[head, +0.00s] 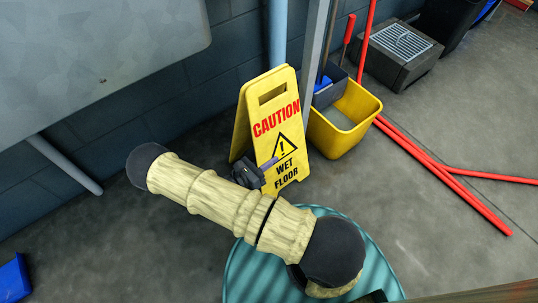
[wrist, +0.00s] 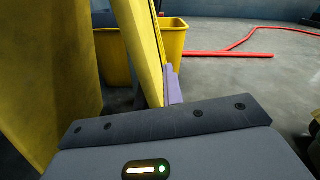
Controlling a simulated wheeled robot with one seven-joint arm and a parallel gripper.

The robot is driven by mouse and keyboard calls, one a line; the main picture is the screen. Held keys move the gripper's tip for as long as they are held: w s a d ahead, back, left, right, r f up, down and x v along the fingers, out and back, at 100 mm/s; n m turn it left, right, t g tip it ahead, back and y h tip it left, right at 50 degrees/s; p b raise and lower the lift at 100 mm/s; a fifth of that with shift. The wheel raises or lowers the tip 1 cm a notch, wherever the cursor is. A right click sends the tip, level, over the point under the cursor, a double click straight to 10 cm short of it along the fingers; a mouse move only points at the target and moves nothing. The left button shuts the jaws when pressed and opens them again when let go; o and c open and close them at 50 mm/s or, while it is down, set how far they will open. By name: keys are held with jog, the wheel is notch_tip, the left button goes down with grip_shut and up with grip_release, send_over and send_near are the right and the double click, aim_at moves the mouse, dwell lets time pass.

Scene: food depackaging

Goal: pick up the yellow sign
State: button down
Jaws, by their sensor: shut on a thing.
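The yellow sign (head: 273,120) with "CAUTION WET FLOOR" lettering stands upright on the concrete floor in the head view, as a folded A-frame. My gripper (head: 268,165) is at the left edge of its front panel, at about the height of the warning triangle. One purple finger shows in front of the panel; the other finger is hidden behind it. In the wrist view, the front panel (wrist: 140,45) runs down between the fingers, with a purple finger (wrist: 174,85) on its right side. The back panel (wrist: 50,75) fills the left. The gripper is shut on the front panel.
A yellow mop bucket (head: 345,118) stands close to the sign's right. Red poles (head: 440,170) lie on the floor beyond it. A grey post (head: 314,50) rises behind the sign. A teal round surface (head: 245,270) is below my arm. A blue object (head: 14,280) lies at lower left.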

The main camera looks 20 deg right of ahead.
aim_at(269, 132)
notch_tip(269, 132, up, 10)
jog(key=p, duration=0.5)
jog(key=shift+f+p, duration=0.15)
jog(key=shift+p, duration=0.25)
